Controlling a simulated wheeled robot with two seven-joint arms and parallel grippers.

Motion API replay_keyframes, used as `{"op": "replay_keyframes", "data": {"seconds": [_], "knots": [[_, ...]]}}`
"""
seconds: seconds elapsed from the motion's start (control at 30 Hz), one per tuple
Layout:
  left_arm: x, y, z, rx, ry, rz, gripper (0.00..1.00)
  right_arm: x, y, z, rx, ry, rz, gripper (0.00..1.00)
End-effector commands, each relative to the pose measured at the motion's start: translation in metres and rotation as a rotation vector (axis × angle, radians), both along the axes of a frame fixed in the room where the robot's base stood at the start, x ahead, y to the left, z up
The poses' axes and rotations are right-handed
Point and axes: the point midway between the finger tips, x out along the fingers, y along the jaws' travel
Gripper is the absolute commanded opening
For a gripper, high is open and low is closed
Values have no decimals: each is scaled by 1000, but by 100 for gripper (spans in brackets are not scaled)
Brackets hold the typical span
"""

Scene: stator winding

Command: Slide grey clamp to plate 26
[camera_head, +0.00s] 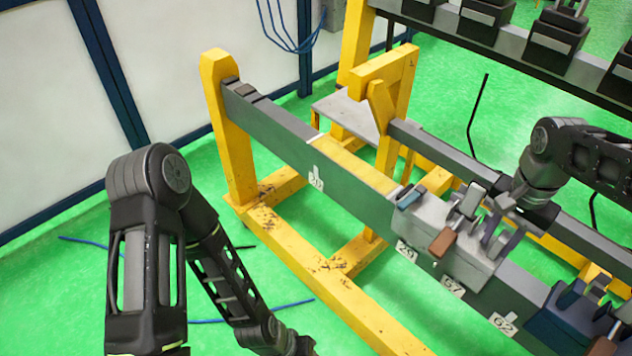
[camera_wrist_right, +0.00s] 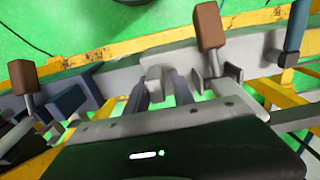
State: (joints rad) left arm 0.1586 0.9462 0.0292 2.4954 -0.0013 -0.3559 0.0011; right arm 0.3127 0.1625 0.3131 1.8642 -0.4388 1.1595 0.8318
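The grey clamp (camera_head: 432,212) sits on the long dark rail (camera_head: 270,133), with a brown-tipped lever (camera_head: 442,242). This lever also shows in the right wrist view (camera_wrist_right: 209,28). Small number plates line the rail's front face. One plate (camera_head: 316,180) is up the rail to the left and seems to start with 2, but its second digit is unclear. Others (camera_head: 453,287) sit below and right of the clamp. My right gripper (camera_head: 497,238) is at the clamp's right end. Its two fingers (camera_wrist_right: 160,88) stand apart around a light grey part; firm contact is unclear. My left gripper is out of frame.
A dark blue clamp (camera_head: 573,318) stands on the rail to the right. The rail left of the grey clamp is bare up to a small dark block (camera_head: 240,89) near the yellow post (camera_head: 225,140). A second rail (camera_head: 440,150) runs behind.

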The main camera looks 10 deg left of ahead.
Motion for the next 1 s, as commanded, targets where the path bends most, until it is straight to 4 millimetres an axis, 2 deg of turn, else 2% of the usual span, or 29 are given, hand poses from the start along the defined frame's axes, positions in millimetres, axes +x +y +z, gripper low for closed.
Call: {"op": "replay_keyframes", "data": {"seconds": [1.0], "knots": [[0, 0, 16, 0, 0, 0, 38, 61, 81, 2, 3, -3, 3, 25]]}}
